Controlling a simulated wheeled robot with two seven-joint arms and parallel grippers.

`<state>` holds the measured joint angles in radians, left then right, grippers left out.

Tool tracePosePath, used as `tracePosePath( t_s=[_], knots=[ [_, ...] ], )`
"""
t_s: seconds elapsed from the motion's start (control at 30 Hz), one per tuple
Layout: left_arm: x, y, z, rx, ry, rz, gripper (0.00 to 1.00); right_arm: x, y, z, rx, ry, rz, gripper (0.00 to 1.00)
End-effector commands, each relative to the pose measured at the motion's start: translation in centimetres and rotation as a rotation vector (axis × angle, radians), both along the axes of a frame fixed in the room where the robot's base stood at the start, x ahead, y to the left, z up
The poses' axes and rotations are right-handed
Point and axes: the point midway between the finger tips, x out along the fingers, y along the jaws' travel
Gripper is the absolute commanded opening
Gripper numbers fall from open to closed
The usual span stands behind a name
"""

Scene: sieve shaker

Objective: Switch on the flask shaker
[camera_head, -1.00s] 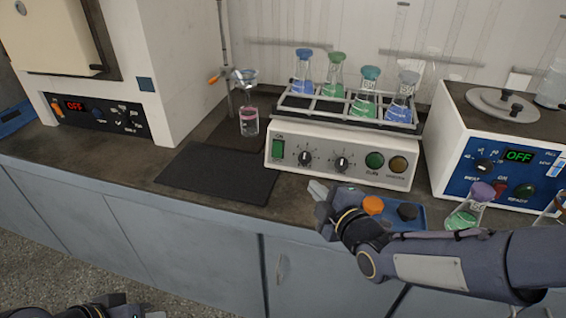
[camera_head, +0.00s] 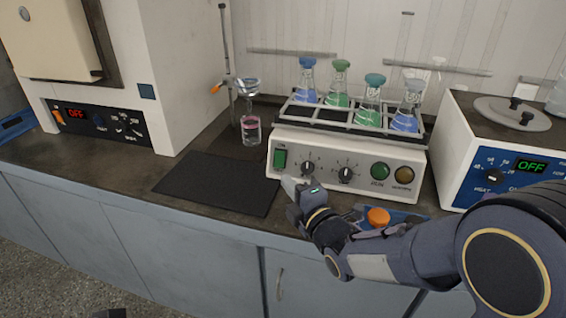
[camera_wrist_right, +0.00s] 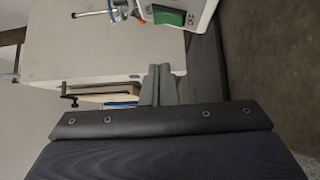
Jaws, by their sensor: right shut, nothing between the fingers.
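The flask shaker (camera_head: 345,150) is a white box with a rack of several capped flasks on top. Its green rocker switch (camera_head: 280,158) is at the left of the front panel, beside two black knobs and two round lamps. My right gripper (camera_head: 288,184) is shut and empty, its tips just below the switch at the panel's lower left edge. I cannot tell whether they touch the panel. In the right wrist view, the shut fingers (camera_wrist_right: 160,84) point towards the shaker corner with the green switch (camera_wrist_right: 170,17), and a gap shows between them.
A black mat (camera_head: 217,184) lies at the left of the shaker. A white oven (camera_head: 105,127) and a blue-panelled device (camera_head: 500,168) both display OFF. A stand with a funnel and a pink-banded beaker (camera_head: 251,130) is behind. An orange stopper (camera_head: 378,217) is close to my right forearm.

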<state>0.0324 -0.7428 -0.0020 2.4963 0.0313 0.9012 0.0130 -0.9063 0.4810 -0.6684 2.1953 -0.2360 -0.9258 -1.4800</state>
Motion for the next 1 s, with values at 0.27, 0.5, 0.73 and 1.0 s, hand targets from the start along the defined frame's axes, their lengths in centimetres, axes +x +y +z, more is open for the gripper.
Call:
tracePosePath(
  t_s=[0.27, 0.5, 0.73, 1.0],
  knots=[
    [0.0, 0.0, 0.0, 0.0, 0.0, 0.0, 0.0, 5.4, 2.7, -0.1, -0.002, 0.0, 0.0, 0.0],
    [0.0, 0.0, 0.1, 0.0, 0.0, 0.0, 0.0, 8.2, 1.5, 0.1, 0.0, 0.0, -0.001, 0.0],
    [0.0, 0.0, 0.1, 0.0, 0.0, 0.0, 0.0, 8.8, 1.3, 0.1, 0.0, 0.0, 0.0, 0.0],
    [0.0, 0.0, 0.3, 0.0, 0.0, 0.0, 0.0, 8.9, 1.2, 0.3, 0.004, 0.01, 0.0, 0.0]
  ],
)
